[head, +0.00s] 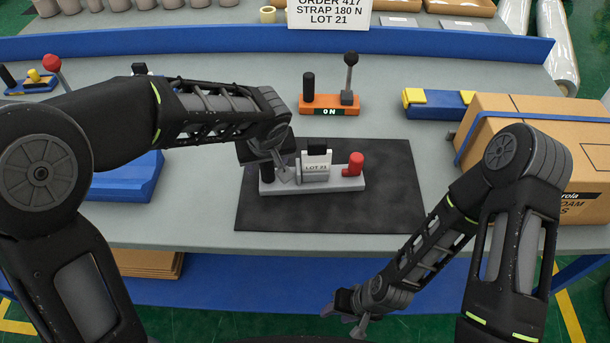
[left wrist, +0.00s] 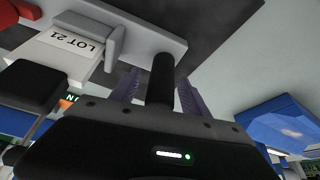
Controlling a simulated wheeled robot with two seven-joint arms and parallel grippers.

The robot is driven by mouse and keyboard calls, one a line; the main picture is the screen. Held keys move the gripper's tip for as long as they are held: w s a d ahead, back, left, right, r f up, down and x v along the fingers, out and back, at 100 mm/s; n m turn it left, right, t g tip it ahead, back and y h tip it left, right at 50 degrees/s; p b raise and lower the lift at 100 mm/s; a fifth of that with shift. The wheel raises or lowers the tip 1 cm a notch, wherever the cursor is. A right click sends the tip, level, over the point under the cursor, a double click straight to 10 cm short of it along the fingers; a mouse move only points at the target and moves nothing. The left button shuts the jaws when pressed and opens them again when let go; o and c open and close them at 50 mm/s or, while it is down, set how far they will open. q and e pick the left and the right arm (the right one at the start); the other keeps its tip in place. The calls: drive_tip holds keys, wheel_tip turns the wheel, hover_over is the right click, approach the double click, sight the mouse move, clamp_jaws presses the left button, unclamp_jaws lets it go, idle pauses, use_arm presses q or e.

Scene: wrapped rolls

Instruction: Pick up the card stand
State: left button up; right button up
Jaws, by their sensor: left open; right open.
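The card stand is a light grey bar (head: 338,184) on a dark mat (head: 390,210). It carries a black post (head: 267,168) at its left end, a white "LOT 21" card (head: 317,163) in the middle and a red knob (head: 353,165) at the right. My left gripper (head: 277,172) is open at the post end. In the left wrist view, the post (left wrist: 161,76) stands between its two spread fingers, with visible gaps beside it. Whether the fingers touch the bar is unclear. My right gripper (head: 350,308) is open and empty, below the table's front edge.
An orange "ON" block (head: 330,111) with a lever stands behind the mat. A cardboard box (head: 500,150) and a blue-yellow block (head: 440,104) are at the right. A blue tray (head: 128,182) is at the left. A blue rail (head: 200,44) runs along the back.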

use_arm(q)
drive_tip(key=shift+c, duration=0.5)
clamp_jaws()
drive_tip(key=shift+r, duration=0.1)
